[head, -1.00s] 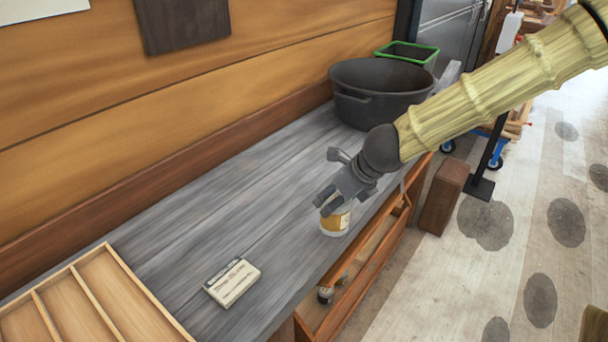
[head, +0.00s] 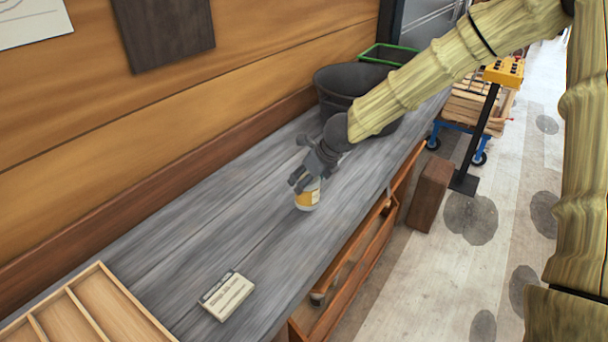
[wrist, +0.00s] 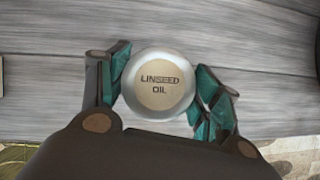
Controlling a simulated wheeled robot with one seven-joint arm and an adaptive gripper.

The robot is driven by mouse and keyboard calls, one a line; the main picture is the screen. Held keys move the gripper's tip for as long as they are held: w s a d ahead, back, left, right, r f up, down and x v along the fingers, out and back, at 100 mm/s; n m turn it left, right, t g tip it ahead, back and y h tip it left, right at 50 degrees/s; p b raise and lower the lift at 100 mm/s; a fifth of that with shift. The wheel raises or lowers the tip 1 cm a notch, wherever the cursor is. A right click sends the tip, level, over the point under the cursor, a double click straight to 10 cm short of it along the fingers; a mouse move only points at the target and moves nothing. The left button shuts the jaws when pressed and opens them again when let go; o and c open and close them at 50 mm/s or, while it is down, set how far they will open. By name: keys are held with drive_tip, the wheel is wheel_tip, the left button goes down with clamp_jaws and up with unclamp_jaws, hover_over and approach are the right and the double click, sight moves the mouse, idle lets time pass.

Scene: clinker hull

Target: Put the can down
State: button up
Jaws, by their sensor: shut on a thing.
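The can (head: 307,196) has a yellow and white side. In the wrist view its round pale lid (wrist: 159,85) reads "LINSEED OIL". My gripper (head: 304,182) is shut on the can, with a teal-padded finger on each side of it in the wrist view. The can is upright over the grey bench top (head: 225,230), inside its front edge. I cannot tell whether its base touches the boards. The fingers hide the can's upper part in the head view.
A small labelled box (head: 227,296) lies nearer on the bench. A wooden divided tray (head: 98,273) is at the lower left. A large black pot (head: 335,78) stands behind my gripper. Bare boards lie between the can and the small box. An open shelf (head: 352,277) runs below the front edge.

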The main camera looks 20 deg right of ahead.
drive_tip(key=shift+w+f+p, duration=0.4)
drive_tip(key=shift+w+f, duration=1.65)
drive_tip(key=shift+w, duration=0.2)
drive_tip(key=shift+a+f, duration=0.1)
drive_tip(key=o, duration=1.3)
drive_tip(key=shift+o, duration=0.2)
drive_tip(key=v, duration=1.2)
